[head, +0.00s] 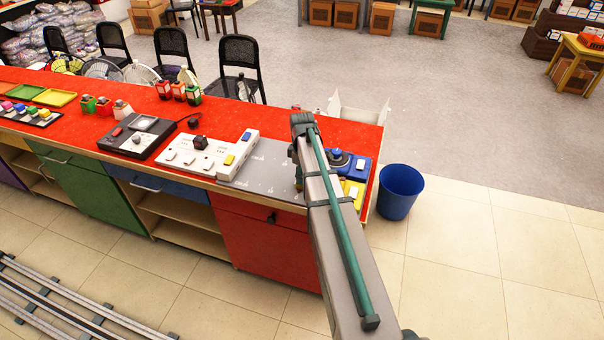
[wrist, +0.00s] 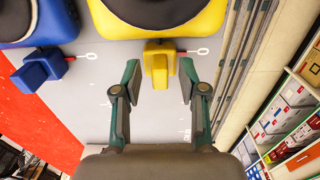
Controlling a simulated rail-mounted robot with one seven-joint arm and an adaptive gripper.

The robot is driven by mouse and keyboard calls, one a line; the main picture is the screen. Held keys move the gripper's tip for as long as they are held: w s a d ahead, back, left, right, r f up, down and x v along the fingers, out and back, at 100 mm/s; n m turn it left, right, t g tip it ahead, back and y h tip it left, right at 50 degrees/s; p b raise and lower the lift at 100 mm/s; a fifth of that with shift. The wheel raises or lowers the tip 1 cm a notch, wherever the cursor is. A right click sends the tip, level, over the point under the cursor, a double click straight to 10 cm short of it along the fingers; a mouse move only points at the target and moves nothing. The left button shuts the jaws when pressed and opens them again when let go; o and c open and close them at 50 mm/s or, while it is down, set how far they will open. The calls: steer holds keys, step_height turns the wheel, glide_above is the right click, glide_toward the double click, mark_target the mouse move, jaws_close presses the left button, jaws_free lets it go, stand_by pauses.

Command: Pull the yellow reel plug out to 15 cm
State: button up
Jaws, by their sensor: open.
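In the wrist view the yellow reel (wrist: 165,22) sits at the top with its yellow plug (wrist: 158,72) sticking out toward me, close against the reel. My gripper (wrist: 159,84) is open. Its two fingers stand left and right of the plug, with a gap on each side and nothing held. In the head view the yellow reel (head: 353,192) shows at the right end of the counter, partly behind my arm. The yellow plug and most of my gripper are hidden there.
A blue reel (wrist: 30,18) with a blue plug (wrist: 40,70) lies left of the yellow one. The grey board (head: 262,168) carries small white marks and is bare in front of the plugs. A white power strip (head: 212,152) stands left of it; a blue bin (head: 400,192) is on the floor.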

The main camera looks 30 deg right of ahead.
steer(key=shift+f, duration=0.15)
jaws_close()
stand_by(0.4)
